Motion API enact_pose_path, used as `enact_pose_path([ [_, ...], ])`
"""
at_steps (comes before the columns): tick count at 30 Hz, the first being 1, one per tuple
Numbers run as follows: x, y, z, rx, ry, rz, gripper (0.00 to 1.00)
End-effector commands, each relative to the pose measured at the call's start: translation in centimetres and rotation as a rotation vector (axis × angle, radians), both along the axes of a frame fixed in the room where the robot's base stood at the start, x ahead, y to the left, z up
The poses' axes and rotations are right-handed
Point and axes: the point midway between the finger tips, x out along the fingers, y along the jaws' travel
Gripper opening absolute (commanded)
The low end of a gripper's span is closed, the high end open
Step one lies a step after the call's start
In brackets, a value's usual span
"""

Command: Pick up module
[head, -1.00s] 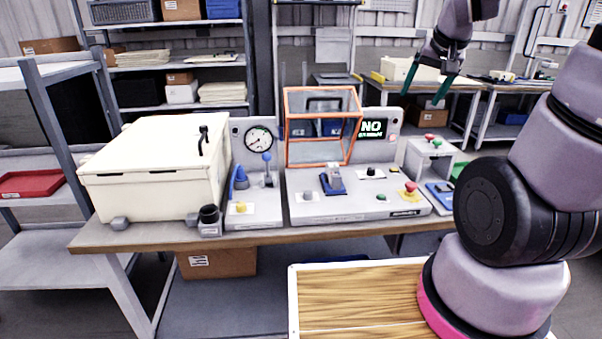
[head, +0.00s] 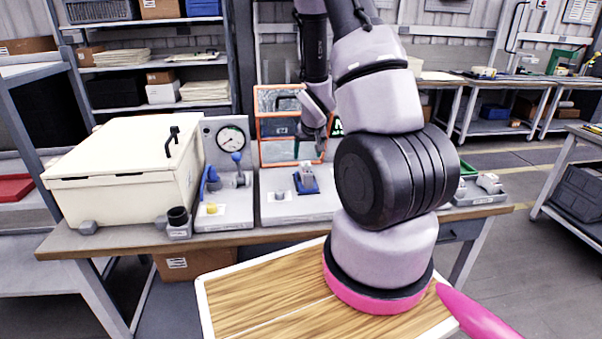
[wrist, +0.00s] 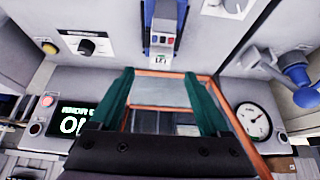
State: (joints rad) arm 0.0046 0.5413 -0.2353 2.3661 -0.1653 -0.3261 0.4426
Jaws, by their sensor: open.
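The module looks to be the small grey block with a blue base (head: 307,180) on the sloped panel of the test bench, in front of the orange-framed guard (head: 290,125). In the wrist view the blue and grey module (wrist: 162,32) shows at top centre, with a small label at its end. My gripper (wrist: 160,74) has two green fingers spread apart with nothing between them. The module lies beyond the fingertips, apart from them. In the head view my arm hides most of the gripper and the right part of the bench.
A cream lidded box (head: 120,170) stands left on the bench. A gauge (head: 231,139), blue levers (head: 210,178) and a yellow button (head: 211,208) sit left of the module. The orange guard frame (wrist: 165,103) lies behind the fingers in the wrist view. A lit display (wrist: 76,123) is beside it.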

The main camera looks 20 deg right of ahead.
Motion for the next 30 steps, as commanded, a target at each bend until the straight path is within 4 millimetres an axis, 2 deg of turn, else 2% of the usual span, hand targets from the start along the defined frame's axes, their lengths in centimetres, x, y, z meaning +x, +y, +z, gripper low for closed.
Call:
enact_pose_path([
  [3,0.7,-0.2,-1.4,-0.001,0.001,0.0,0.8],
  [10,1.5,-0.3,-2.7,0.0,0.002,0.0,0.8],
  [18,3.2,-0.6,-6.0,0.0,0.001,0.001,0.8],
  [28,3.6,-0.8,-6.5,0.0,0.0,-0.001,0.8],
  [29,3.6,-0.8,-6.5,0.0,0.0,-0.001,0.72],
  [30,3.6,-0.8,-6.5,0.0,0.0,-0.001,0.57],
])
